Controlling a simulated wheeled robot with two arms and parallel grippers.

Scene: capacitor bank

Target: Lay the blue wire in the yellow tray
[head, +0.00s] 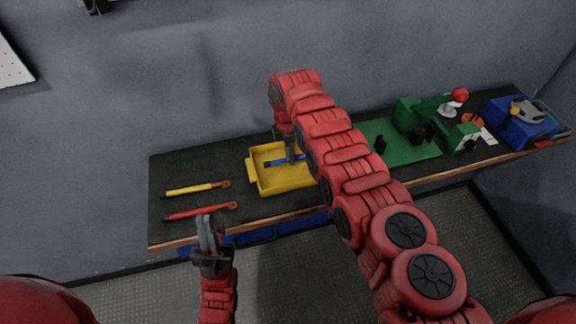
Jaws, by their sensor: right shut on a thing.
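The yellow tray (272,186) stands on the dark bench, left of the green board. The blue wire (274,163) is in my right gripper (291,158), over or inside the tray. Its left part shows, and my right arm hides its right end. I cannot tell whether the wire touches the tray floor. My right gripper points down and is shut on the wire. My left gripper (206,222) is at the bench's front edge, below the red wire, and holds nothing that I can see. Its fingers look close together, but their gap is unclear.
A yellow wire (190,189) and a red wire (190,212) lie on the bench (165,165) left of the tray. A green board (400,150) with a red-knobbed lever (459,95) and a blue case (520,128) stand to the right. A grey wall rises behind.

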